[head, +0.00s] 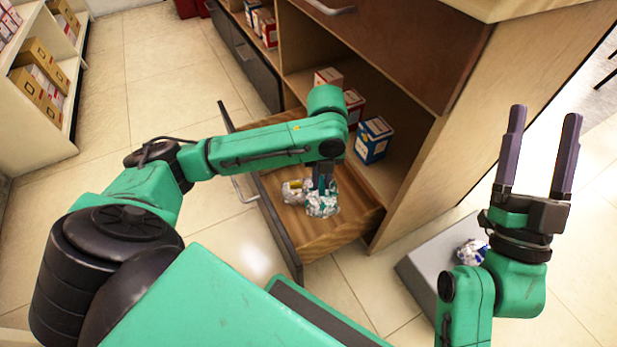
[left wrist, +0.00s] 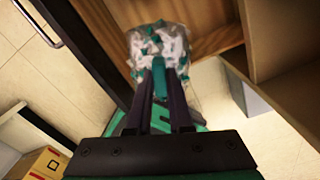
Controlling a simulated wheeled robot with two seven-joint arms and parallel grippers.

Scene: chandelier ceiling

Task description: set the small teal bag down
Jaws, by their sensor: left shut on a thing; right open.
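The small teal bag (head: 322,203) is a crinkled silver-white bag with teal patches. It is at the open wooden drawer (head: 345,228), near the drawer's front. My left gripper (head: 323,186) points down into the drawer and is shut on the top of the bag. In the left wrist view the bag (left wrist: 158,50) hangs between the fingertips (left wrist: 160,75); I cannot tell whether it touches the drawer floor. A second crinkled bag with yellow (head: 294,191) lies in the drawer just left of it. My right gripper (head: 538,155) is open and empty, raised at the right.
Boxes, one of them blue (head: 374,140), stand on the cabinet shelf above the drawer. A grey platform (head: 425,270) on the floor at the right has a silver and blue bag (head: 470,251) on it. The drawer's right part is bare.

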